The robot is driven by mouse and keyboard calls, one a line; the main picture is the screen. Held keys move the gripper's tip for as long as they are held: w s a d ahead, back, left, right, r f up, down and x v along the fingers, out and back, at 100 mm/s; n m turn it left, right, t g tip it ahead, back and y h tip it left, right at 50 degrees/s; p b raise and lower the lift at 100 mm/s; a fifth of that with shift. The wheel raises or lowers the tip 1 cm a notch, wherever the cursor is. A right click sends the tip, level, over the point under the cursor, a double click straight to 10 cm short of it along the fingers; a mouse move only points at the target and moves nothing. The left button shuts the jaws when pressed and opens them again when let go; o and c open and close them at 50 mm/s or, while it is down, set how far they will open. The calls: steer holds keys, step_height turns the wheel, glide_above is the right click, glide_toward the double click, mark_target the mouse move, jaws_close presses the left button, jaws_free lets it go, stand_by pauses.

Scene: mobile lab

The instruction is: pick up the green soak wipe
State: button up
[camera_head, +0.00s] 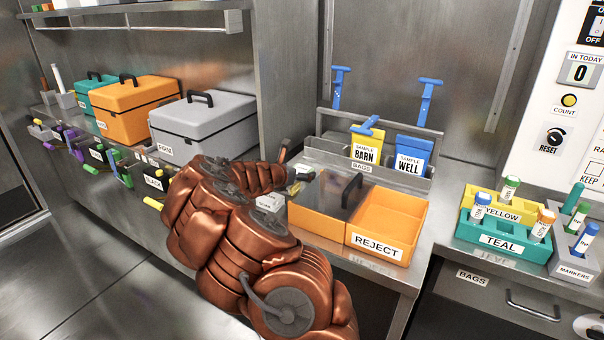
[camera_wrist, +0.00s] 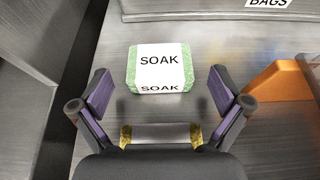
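The green soak wipe (camera_wrist: 160,68) is a green block with a white band reading SOAK. It lies on the steel counter in the wrist view, just beyond my fingertips and about centred between them. My gripper (camera_wrist: 160,92) is open, with a purple-padded finger on each side, and nothing is held. A yellow block with a pale band (camera_wrist: 160,135) lies nearer the palm, partly hidden by my gripper. In the head view my arm covers much of this spot, and only a small bit of the green wipe (camera_head: 304,172) shows.
An orange REJECT tray (camera_head: 383,228) stands right of the wipe. Behind is the bags rack (camera_head: 405,180) with BARN and WELL bags. Teal, orange and grey boxes (camera_head: 203,125) line the left shelf.

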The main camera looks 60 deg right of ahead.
steer(key=c, duration=1)
